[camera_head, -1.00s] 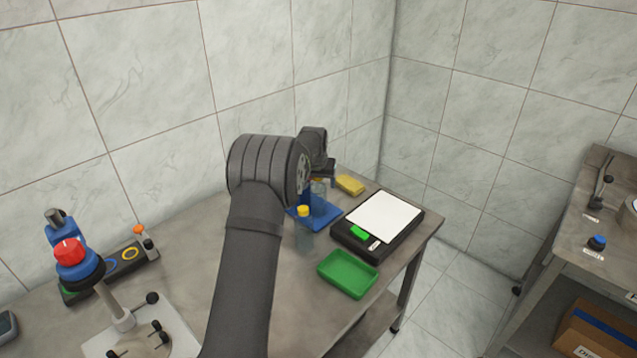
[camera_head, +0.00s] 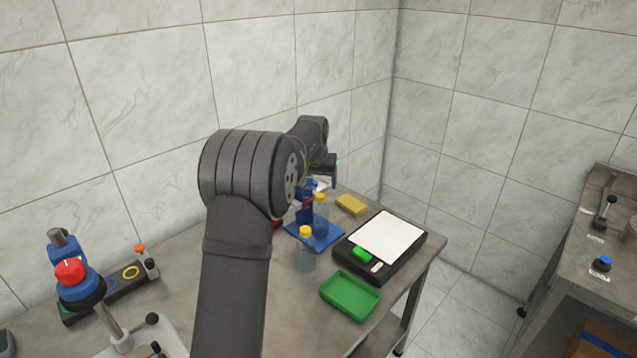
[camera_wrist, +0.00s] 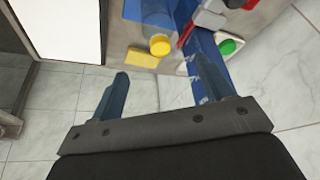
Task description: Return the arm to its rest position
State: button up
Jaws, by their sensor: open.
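My arm (camera_head: 235,270) rises from the bottom of the head view and bends towards the back wall. Its wrist (camera_head: 312,140) is above the far part of the table; the fingertips cannot be made out there. In the wrist view my gripper (camera_wrist: 160,82) has its two blue fingers wide apart, with nothing between them. A yellow-capped bottle (camera_wrist: 160,45) and a yellow block (camera_wrist: 142,57) show beyond the fingers.
A blue mat (camera_head: 331,238) bears a yellow-capped bottle (camera_head: 321,218); another bottle (camera_head: 306,255) stands in front. A scale (camera_head: 346,253), green tray (camera_head: 350,296) and yellow sponge-like block (camera_head: 351,204) are to the right. A red-topped device (camera_head: 70,270) stands left. Walls are behind.

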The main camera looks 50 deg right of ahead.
aim_at(321, 194)
jog(key=x, duration=1.2)
jog(key=shift+s, duration=0.1)
jog(key=shift+r, duration=1.95)
jog(key=shift+f, duration=0.15)
